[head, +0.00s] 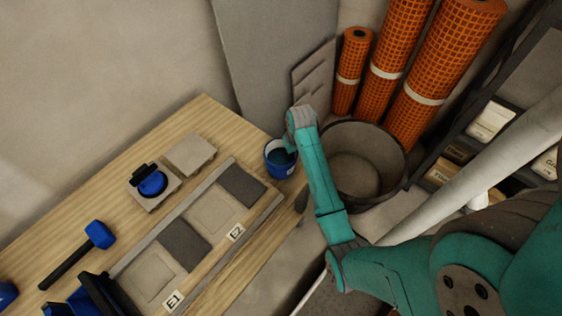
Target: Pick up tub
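A small blue tub (276,168) with a pale mark on its side stands at the far right corner of the wooden table. Its top is open and its inside looks dark. My arm reaches in from the lower right, and its wrist is just above and right of the blue tub, partly covering its right side. My gripper's fingers cannot be made out; the arm hides that area. I cannot tell whether anything touches the tub.
A large grey round bin (394,190) stands right of the table, behind my arm. Orange mesh rolls (437,75) lean behind it. A wooden table (205,120) holds grey tiles (243,186), a blue suction cup (152,183) and a blue mallet (98,235). A shelf (470,120) stands right.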

